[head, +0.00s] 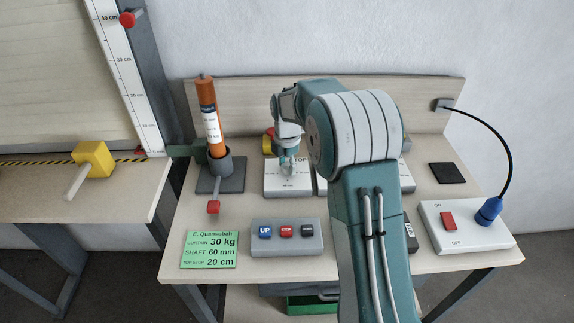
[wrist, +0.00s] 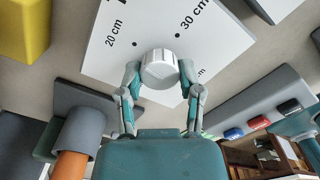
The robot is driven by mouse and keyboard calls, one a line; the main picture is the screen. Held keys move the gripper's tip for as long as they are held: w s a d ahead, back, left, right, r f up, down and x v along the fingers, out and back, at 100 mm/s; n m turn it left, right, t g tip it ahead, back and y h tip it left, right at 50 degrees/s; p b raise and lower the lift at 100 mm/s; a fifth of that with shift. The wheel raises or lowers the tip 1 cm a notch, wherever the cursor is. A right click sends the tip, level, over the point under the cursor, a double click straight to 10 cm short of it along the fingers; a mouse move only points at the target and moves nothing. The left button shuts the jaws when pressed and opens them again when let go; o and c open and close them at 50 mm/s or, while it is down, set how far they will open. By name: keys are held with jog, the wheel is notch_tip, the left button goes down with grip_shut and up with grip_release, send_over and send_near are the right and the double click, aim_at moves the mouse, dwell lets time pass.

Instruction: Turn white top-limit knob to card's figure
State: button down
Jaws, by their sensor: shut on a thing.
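The green card (head: 209,250) lies at the table's front left and reads curtain 30 kg, shaft 60 mm, top stop 20 cm. The white plate marked TOP (head: 272,184) lies at the middle back, partly hidden by my arm. In the wrist view the white knob (wrist: 159,68) stands on this plate (wrist: 235,48), near printed 20 cm and 30 cm labels with dots; another cm label is partly hidden. My gripper (head: 288,165) reaches down over the plate. Its fingers (wrist: 160,79) are shut on opposite sides of the knob. I cannot tell where the knob points.
An orange tube (head: 209,112) stands upright in a grey holder left of the plate. A grey box (head: 287,238) with blue, red and black buttons lies in front. A white switch box (head: 466,230) with a blue plug sits at right. A yellow block (head: 94,158) is far left.

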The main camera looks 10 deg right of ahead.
aim_at(286, 165)
jog(key=shift+w+n, duration=0.1)
jog(key=shift+n, duration=0.7)
jog(key=shift+c, duration=1.3)
grip_release()
jog(key=shift+a, duration=0.1)
jog(key=shift+r, duration=0.1)
notch_tip(286, 165, up, 12)
jog(key=shift+f, duration=0.2)
